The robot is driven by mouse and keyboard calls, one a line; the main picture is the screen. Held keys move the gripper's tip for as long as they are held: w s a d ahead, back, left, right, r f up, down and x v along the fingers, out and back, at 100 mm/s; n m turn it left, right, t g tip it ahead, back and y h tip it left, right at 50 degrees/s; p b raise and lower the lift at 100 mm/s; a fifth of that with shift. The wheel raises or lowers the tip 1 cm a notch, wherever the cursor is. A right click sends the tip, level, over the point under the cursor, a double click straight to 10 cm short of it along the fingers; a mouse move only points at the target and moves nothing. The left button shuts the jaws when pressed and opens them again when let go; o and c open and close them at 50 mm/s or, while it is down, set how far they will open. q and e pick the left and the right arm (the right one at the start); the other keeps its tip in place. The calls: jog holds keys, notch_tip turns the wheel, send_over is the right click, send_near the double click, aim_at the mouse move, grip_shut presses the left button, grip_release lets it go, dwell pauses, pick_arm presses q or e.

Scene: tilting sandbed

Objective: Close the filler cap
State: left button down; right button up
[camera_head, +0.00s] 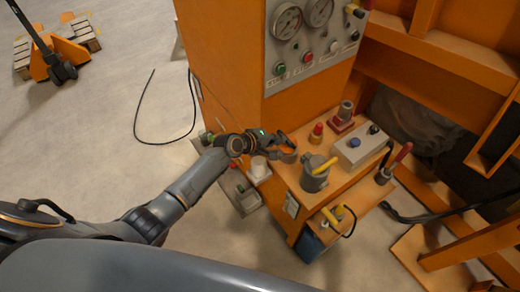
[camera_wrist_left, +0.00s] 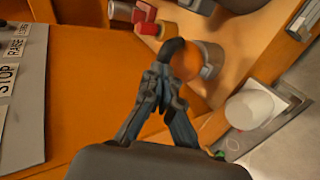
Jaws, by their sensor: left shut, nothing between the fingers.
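My left gripper (camera_head: 284,142) reaches in from the left, over the near-left edge of the orange shelf. It is shut and empty. A round orange piece with a dark rim (camera_head: 287,155), which looks like the filler cap, is right at the fingertips. In the left wrist view the shut fingertips (camera_wrist_left: 172,52) overlap the orange disc (camera_wrist_left: 187,64), beside a short grey neck (camera_wrist_left: 212,60). I cannot tell whether they touch it, and the fingers hide part of it. My right gripper is not in view.
A grey box with knobs (camera_head: 360,147) and a red-handled lever (camera_head: 393,164) are farther right. The gauge panel (camera_head: 305,50) rises behind. A white cup-like piece (camera_head: 259,168) is below the gripper.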

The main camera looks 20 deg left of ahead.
pick_arm(q)
jog(key=w+d+g+y+p, duration=0.1)
jog(key=p, duration=0.1)
jog(key=w+d+r+g+p, duration=0.1)
jog(key=p, duration=0.1)
jog(key=shift+w+d+g+y+p, duration=0.1)
jog(key=shift+w+g+y+p, duration=0.2)
jog(key=shift+y+p, duration=0.1)
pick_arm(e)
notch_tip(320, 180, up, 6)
pick_arm(q)
jog(key=shift+w+d+f+g+y+b, duration=0.35)
jog(key=shift+w+d+f+g+b, duration=0.25)
jog(key=shift+b, duration=0.55)
jog(key=shift+w+d+f+g+y+b, duration=0.4)
jog(key=shift+w+b, duration=0.35)
jog(key=shift+b, duration=0.4)
jog(key=shift+w+d+f+g+y+b, duration=0.35)
jog(key=shift+w+d+b, duration=0.3)
jog(key=shift+b, duration=0.5)
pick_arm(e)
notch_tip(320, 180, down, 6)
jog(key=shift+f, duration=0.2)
